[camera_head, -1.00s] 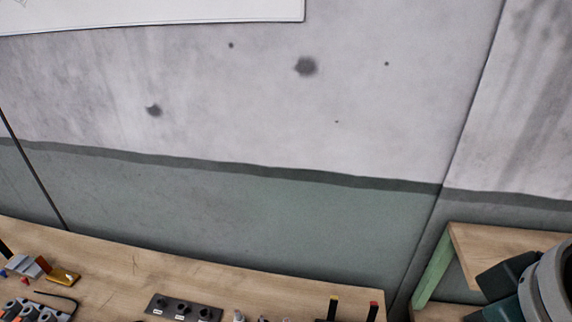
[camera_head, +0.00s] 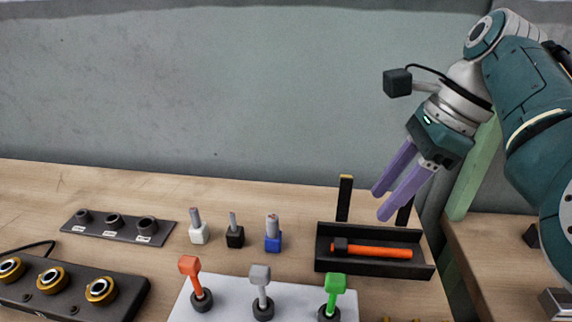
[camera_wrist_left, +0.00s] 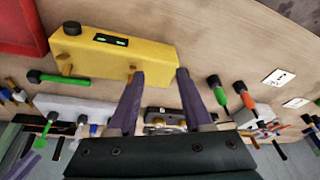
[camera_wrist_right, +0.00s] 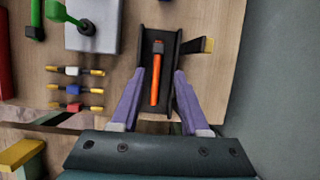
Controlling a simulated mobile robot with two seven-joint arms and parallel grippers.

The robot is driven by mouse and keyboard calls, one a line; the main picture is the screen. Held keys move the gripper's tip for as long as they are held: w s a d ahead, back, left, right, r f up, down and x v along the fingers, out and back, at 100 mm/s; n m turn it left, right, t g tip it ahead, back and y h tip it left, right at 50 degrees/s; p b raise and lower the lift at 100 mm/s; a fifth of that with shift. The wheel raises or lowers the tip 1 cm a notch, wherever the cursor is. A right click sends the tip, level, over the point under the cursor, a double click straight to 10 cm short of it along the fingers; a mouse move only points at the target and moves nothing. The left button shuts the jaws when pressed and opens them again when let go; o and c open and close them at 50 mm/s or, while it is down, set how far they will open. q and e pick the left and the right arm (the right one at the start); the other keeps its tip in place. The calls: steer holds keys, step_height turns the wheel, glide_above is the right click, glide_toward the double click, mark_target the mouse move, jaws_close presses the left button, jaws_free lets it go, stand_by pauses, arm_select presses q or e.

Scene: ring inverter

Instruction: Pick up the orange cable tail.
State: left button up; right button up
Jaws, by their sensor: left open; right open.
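An orange rod with a black end block (camera_head: 372,251) lies lengthwise in a black open tray (camera_head: 420,271) at the right of the bench. It also shows in the right wrist view (camera_wrist_right: 155,85), inside the tray between its side walls. My right gripper (camera_head: 380,204) is open and empty above the tray, its fingers pointing down and left. An orange-headed piece (camera_head: 191,268) stands upright on a white plate (camera_head: 232,303) beside grey and green ones. My left gripper (camera_wrist_left: 160,78) shows only in its own wrist view, open and empty near a yellow box (camera_wrist_left: 105,52).
Two dark posts, one yellow-tipped (camera_head: 345,197), rise behind the tray. White, black and blue connectors (camera_head: 272,240) stand left of it. A dark socket strip (camera_head: 115,226) and a block with gold rings (camera_head: 55,290) are further left. The wall closes the back.

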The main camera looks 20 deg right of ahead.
mark_target(343, 243)
steer(key=b+x, duration=0.1)
steer(key=x, duration=0.4)
steer(key=shift+a, duration=0.2)
arm_select(q)
step_height(343, 243, down, 3)
steer(key=shift+f+b, duration=0.1)
steer(key=shift+b, duration=0.7)
arm_select(e)
steer(key=x, duration=0.4)
steer(key=shift+a+f, duration=0.25)
steer(key=shift+f, duration=0.05)
steer(key=shift+w+a+f, duration=0.1)
steer(key=shift+f, duration=0.1)
steer(key=shift+c, duration=0.2)
jaws_close()
